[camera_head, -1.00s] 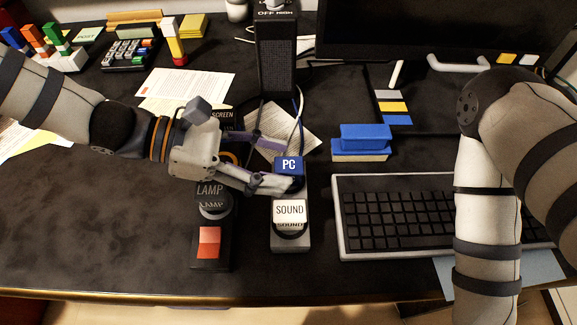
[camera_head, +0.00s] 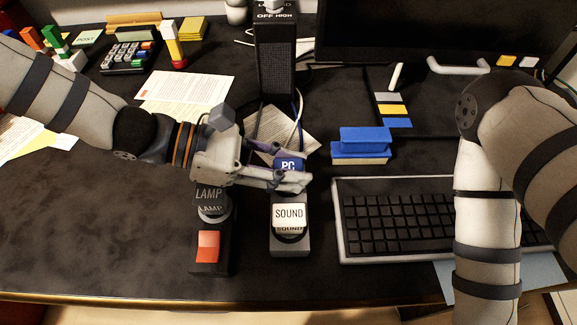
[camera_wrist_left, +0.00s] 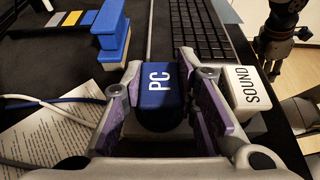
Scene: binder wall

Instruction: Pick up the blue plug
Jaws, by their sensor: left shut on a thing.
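The blue plug (camera_head: 289,164), marked PC, is between the fingers of my left gripper (camera_head: 290,172) in the head view. In the left wrist view the blue plug (camera_wrist_left: 161,88) fills the space between both fingers, and the gripper (camera_wrist_left: 165,100) is shut on it. Its lower part is partly hidden by the fingers, so I cannot tell whether it is still seated in the strip. The white SOUND plug (camera_head: 289,216) stands just in front of it on the power strip (camera_head: 290,248).
The black LAMP plug (camera_head: 212,207) and a red switch (camera_head: 208,246) are left of the SOUND plug. A keyboard (camera_head: 410,217) lies to the right, with a blue sponge-like block (camera_head: 362,145) behind it. A black tower (camera_head: 276,65) stands behind. The front left desk is clear.

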